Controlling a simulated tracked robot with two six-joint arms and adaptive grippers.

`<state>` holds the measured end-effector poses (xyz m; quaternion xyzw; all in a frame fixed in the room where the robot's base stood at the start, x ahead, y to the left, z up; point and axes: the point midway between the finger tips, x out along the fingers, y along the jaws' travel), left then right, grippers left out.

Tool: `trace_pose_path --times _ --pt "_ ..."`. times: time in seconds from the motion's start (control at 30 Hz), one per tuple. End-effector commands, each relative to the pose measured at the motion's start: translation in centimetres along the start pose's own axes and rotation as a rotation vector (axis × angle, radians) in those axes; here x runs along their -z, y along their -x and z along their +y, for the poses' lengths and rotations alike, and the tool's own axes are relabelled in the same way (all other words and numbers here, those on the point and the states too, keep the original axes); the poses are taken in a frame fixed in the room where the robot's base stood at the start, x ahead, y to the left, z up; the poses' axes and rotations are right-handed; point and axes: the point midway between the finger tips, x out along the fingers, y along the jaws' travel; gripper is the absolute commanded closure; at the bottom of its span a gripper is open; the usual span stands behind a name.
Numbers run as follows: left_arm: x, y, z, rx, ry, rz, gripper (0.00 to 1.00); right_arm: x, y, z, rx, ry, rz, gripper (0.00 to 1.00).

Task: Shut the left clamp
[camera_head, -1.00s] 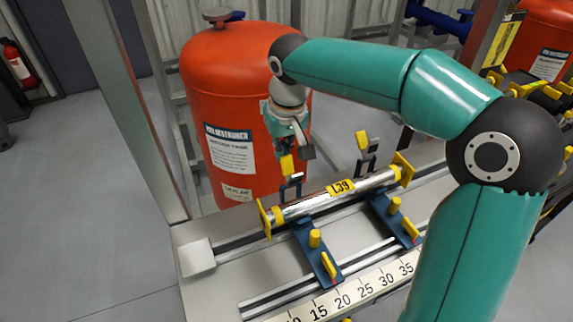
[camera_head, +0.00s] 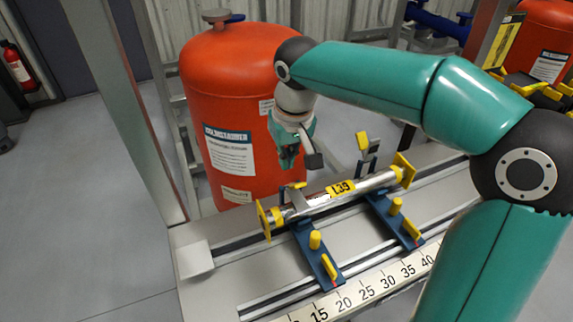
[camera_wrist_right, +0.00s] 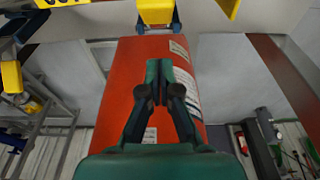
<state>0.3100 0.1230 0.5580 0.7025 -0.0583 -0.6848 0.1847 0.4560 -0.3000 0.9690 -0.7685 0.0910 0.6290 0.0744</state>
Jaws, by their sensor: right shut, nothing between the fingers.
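The silver pipe (camera_head: 370,184) with the L39 label lies across two blue cradles on the bench. The left clamp (camera_head: 298,201) is folded down, its grey arm lying across the pipe near the left end. Whether it presses fully on the pipe is too small to tell. The right clamp (camera_head: 368,160) stands up, open, with a yellow tip. My right gripper (camera_head: 288,160) is shut and empty, above and behind the left clamp, in front of the orange tank. Its closed fingers show in the right wrist view (camera_wrist_right: 165,80). My left gripper is out of view.
The orange tank (camera_head: 225,100) stands close behind the bench. Yellow pegs (camera_head: 315,239) rise from the front of the cradles. A ruler strip (camera_head: 365,291) runs along the front edge. A grey frame post (camera_head: 135,110) stands at the left.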

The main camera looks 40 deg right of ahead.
Motion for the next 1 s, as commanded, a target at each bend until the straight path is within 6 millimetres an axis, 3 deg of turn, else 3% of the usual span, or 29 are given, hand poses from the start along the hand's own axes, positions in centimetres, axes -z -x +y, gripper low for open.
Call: trace_pose_path --times 0.23,1.0 --pt "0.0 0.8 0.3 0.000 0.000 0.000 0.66 0.3 0.8 0.0 0.000 0.000 0.001 1.00" --pt "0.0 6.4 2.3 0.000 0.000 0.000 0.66 2.3 6.5 0.0 0.000 -0.001 0.000 1.00"
